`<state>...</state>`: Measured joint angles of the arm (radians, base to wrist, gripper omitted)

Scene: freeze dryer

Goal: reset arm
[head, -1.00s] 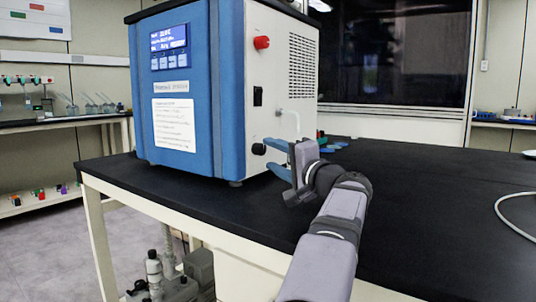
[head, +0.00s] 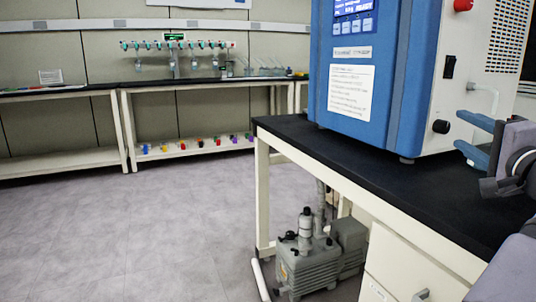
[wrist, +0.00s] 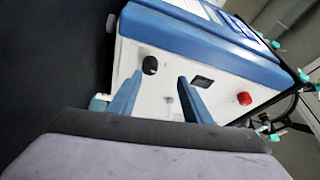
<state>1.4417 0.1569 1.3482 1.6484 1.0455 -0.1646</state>
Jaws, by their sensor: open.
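My gripper (head: 473,140) is at the right edge of the head view, in front of the freeze dryer's white side panel. Its two blue fingers are apart with nothing between them. The freeze dryer (head: 385,75) is blue and white and stands on the black-topped bench (head: 300,130). In the wrist view the open gripper (wrist: 152,95) points at the white panel (wrist: 165,60). A black knob (wrist: 150,65), a black switch (wrist: 202,82) and a red knob (wrist: 244,98) show there. Contact between fingers and panel cannot be told.
A grey vacuum pump (head: 310,268) sits on the floor under the bench. A back bench (head: 105,88) holds a rack of teal-topped valves (head: 175,45) and glassware. Small coloured items lie on its lower shelf (head: 190,147). The floor (head: 120,230) at left is clear.

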